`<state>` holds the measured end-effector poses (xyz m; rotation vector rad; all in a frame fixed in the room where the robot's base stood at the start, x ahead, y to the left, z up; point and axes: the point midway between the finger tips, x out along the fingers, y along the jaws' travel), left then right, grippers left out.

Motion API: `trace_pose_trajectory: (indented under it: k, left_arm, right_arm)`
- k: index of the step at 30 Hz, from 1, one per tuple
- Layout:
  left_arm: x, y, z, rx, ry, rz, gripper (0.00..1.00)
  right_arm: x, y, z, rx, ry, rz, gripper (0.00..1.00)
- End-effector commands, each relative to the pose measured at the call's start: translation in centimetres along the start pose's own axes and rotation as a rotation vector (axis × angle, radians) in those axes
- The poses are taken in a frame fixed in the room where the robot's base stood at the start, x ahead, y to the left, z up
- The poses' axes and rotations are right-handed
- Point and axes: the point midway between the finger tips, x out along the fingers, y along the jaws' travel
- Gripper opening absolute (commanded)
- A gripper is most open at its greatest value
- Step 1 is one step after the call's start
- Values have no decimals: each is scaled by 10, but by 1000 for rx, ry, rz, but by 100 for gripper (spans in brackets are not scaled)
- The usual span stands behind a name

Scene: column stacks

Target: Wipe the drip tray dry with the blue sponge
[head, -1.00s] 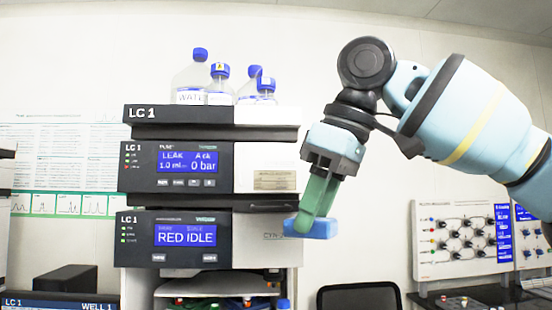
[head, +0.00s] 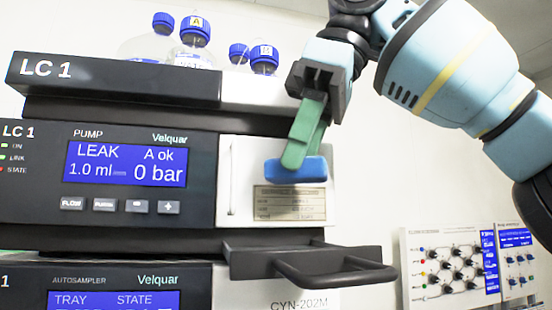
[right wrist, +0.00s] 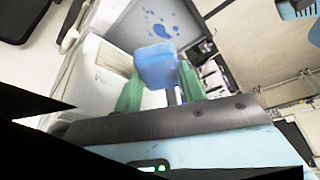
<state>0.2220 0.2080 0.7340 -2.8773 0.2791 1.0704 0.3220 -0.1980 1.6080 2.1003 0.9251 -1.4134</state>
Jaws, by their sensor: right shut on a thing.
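The blue sponge (head: 296,170) is held between the green fingers of my right gripper (head: 304,135), in front of the pump's white panel. It also shows between the fingers in the right wrist view (right wrist: 157,66). The drip tray (head: 268,262) is the dark tray with a loop handle sticking out below the pump. The sponge is above it in the head view, apart from it. In the right wrist view the grey tray floor (right wrist: 128,30) carries several blue wet spots (right wrist: 160,25). My left gripper is not in view.
The pump (head: 50,180) reads LEAK, with the autosampler (head: 120,280) under the tray. Several blue-capped bottles (head: 195,50) stand on top of the stack.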

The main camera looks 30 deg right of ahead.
Motion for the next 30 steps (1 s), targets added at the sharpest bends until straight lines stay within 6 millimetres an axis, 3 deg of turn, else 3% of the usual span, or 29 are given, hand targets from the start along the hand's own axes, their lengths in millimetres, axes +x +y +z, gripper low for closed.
trace_pose_trajectory:
  k: [11, 30]
  left_arm:
    - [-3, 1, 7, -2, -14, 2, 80]
    - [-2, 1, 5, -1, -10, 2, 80]
  right_arm:
    - [2, -1, 2, -2, -1, -2, 15]
    - [49, -1, 21, -1, 0, -2, 15]
